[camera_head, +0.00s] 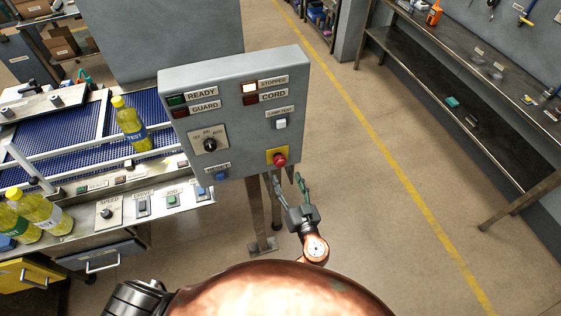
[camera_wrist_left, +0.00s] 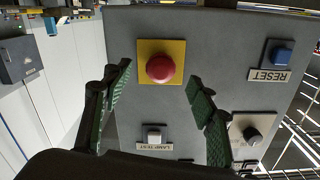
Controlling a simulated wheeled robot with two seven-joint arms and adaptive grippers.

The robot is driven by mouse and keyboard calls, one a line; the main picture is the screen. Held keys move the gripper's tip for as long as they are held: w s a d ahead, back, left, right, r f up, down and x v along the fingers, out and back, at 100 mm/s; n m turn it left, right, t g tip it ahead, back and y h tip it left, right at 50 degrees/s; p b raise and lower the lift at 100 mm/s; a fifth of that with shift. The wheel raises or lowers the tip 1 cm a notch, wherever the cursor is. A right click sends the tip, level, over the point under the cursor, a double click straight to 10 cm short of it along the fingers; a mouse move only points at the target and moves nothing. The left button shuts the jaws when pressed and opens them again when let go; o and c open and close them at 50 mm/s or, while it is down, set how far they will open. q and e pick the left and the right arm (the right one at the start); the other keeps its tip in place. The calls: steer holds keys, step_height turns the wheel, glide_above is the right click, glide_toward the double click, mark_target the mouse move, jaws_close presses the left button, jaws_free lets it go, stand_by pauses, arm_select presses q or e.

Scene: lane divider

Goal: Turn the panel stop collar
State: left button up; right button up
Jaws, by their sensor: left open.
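The grey panel (camera_head: 225,120) carries a red stop button (camera_head: 280,160) on a yellow plate at its lower right corner. A separate collar cannot be made out. My left gripper (camera_head: 290,182) is just below the button in the head view. In the left wrist view its two green-padded fingers (camera_wrist_left: 160,88) are spread wide, one on each side of the button, apart from it and empty. My right gripper is not in view.
The panel also has a lamp test button (camera_head: 281,123), a selector knob (camera_head: 210,145) and a blue reset button (camera_head: 220,176). The STOPPED lamp (camera_head: 249,88) is lit. A conveyor (camera_head: 60,140) with yellow bottles stands left. The floor to the right is clear.

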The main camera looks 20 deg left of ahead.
mark_target(282, 165)
arm_select(q)
steer(key=p+x, duration=0.1)
steer(key=x, duration=0.2)
steer(key=r+p+x, duration=0.1)
steer(key=x, duration=0.2)
steer(key=shift+w+r, duration=0.15)
steer(key=shift+w+a, duration=0.45)
steer(key=shift+w, duration=0.05)
steer(key=shift+c, duration=0.5)
steer(key=shift+c, duration=0.7)
steer(key=c, duration=0.9)
steer(key=shift+c, duration=0.2)
